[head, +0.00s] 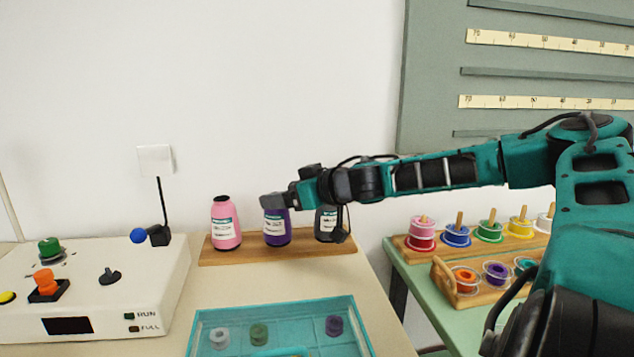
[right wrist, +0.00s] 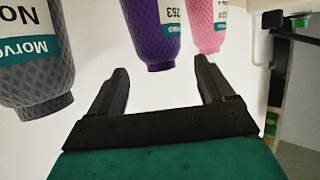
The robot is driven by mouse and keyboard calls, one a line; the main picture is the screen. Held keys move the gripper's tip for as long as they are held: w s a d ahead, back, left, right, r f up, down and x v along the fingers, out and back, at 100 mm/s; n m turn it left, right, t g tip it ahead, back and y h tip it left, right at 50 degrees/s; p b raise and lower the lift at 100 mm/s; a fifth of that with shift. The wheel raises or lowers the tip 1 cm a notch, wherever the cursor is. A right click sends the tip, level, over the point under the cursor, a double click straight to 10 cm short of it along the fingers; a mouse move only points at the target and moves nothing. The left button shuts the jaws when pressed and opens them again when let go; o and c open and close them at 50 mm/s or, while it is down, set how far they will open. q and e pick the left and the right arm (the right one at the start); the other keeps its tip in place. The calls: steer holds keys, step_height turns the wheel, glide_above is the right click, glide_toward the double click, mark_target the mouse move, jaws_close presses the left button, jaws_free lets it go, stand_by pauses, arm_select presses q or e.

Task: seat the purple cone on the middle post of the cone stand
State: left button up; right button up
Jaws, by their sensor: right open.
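The purple cone (head: 277,229) stands upright in the middle place of the wooden cone stand (head: 222,257), between the other two cones. The stand's middle post is hidden by the cone. My right gripper (head: 273,201) is level with the purple cone's top and hides that top in the head view. In the right wrist view, which looks upside down, my right gripper (right wrist: 162,68) is open and empty. The purple cone (right wrist: 148,32) shows beyond its fingertips, with its narrow top between them, apart from both fingers. My left gripper is not in view.
A pink cone (head: 226,228) stands left and a grey cone (head: 325,226) right on the stand. A teal tray (head: 196,327) with small spools lies in front. A white control box (head: 100,312) is at left. A green table (head: 405,266) with ribbon spools is at right.

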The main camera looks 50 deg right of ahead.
steer(key=b+v, duration=0.1)
steer(key=v, duration=0.7)
steer(key=shift+b, duration=0.4)
steer(key=shift+s+a, duration=0.1)
steer(key=shift+s, duration=0.05)
stand_by(0.6)
